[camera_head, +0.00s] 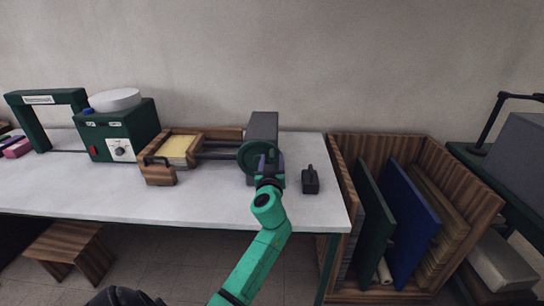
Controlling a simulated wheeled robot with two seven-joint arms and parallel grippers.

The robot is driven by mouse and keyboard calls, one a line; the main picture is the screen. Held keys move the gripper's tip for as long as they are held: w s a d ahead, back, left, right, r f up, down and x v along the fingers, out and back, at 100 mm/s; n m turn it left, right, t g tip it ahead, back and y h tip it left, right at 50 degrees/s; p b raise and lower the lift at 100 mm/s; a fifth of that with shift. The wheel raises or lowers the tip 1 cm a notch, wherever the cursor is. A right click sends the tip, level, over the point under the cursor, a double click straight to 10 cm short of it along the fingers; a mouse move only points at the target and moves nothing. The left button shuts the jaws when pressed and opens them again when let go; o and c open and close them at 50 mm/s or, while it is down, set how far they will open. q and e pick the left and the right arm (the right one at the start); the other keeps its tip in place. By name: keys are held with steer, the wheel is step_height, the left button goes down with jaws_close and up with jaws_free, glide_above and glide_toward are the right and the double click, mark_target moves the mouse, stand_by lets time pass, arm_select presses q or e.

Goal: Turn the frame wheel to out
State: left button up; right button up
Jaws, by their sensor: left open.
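The frame wheel (247,152) is a dark green round wheel on the front of a grey housing (262,126), near the right end of the white table. Rails run left from the housing to a wooden frame (157,171) with a handle and a yellow sheet (177,149) in it. My left gripper (269,163) is at the wheel's right side, in front of it, and its open fingers overlap the wheel in the view. I cannot tell whether they touch it. My arm hides the wheel's lower right part. Any markings for out are not readable. My right gripper is not in view.
A small black block (310,182) stands right of the wheel. A green box with a dial (119,135) and a white bowl (115,100) stands to the left. A wooden bin (466,185) of upright boards adjoins the table's right end. The table front (150,202) is clear.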

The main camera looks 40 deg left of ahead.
arm_select(q)
steer(key=shift+w+a, duration=0.35)
steer(key=shift+w, duration=0.05)
jaws_close()
stand_by(1.2)
